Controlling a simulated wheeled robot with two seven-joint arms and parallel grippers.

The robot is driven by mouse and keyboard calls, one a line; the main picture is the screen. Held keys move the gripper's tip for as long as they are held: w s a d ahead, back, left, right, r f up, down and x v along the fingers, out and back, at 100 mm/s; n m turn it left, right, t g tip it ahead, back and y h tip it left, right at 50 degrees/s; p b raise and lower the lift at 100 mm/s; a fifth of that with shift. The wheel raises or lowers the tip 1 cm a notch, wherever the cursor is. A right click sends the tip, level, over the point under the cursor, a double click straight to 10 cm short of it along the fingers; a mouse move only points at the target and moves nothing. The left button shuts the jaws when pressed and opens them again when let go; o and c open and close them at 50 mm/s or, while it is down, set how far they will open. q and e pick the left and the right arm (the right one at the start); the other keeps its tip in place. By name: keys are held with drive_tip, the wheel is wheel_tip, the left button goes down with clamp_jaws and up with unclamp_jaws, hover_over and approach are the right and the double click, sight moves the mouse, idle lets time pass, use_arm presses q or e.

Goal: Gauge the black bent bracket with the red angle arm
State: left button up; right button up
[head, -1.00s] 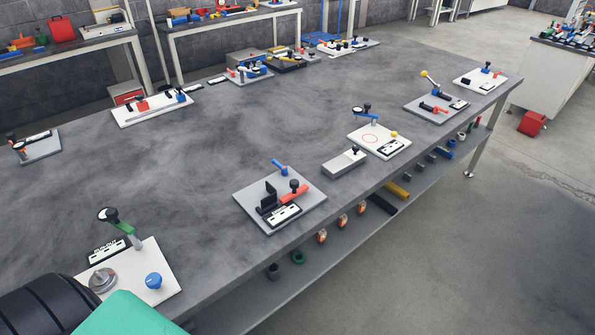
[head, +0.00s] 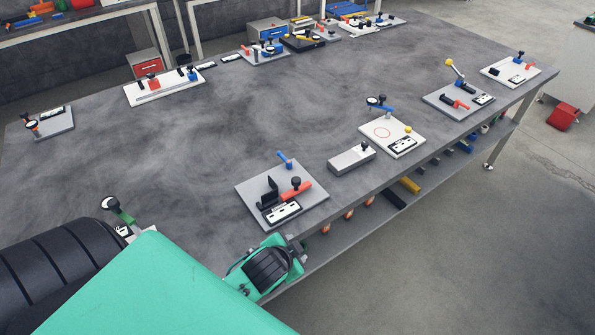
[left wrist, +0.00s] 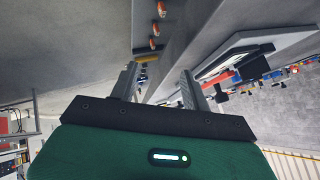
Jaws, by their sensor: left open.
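The black bent bracket (head: 268,189) stands on a grey plate (head: 248,190) near the front edge of the bench, its upright leg raised. The red angle arm (head: 298,191), with a black knob, lies beside it on the right; I cannot tell whether they touch. My left gripper (head: 299,246) is at the bench's front edge, below and in front of the plate, apart from both. In the left wrist view its two fingers (left wrist: 160,75) are spread with nothing between them. My right gripper is not in view.
A white scale label (head: 283,212) and a blue lever (head: 286,160) are on the same plate. A grey block (head: 351,159) and a white gauge plate (head: 375,146) stand to the right.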

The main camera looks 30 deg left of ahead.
use_arm(q)
drive_tip(key=w+d+r+m+t+h, duration=0.1)
drive_tip(key=w+r+m+t+h, duration=0.2)
drive_tip(key=w+r+m+t, duration=0.85)
drive_tip(key=w+d+r+m+g+h, duration=0.2)
drive_tip(key=w+d+r+m+h, duration=0.3)
drive_tip(key=r, duration=0.3)
drive_tip(key=m+g+y+p, duration=0.1)
drive_tip(key=m+g+y, duration=0.2)
drive_tip(key=m+g, duration=1.95)
approach(295, 179)
drive_tip(key=s+d+f+m+t+p, duration=0.1)
drive_tip(key=f+t, duration=0.1)
drive_tip(key=s+f+m+t+p, duration=0.1)
drive_tip(key=f+m+t+p, duration=0.1)
drive_tip(key=s+d+f+m+t+p, duration=0.1)
drive_tip(key=f+m+p, duration=0.1)
drive_tip(key=f, duration=0.1)
drive_tip(key=shift+s+d+t, duration=0.35)
drive_tip(key=shift+t, duration=0.05)
drive_tip(key=shift+d+f, duration=0.1)
drive_tip(key=shift+f, duration=0.25)
drive_tip(key=shift+c, duration=0.5)
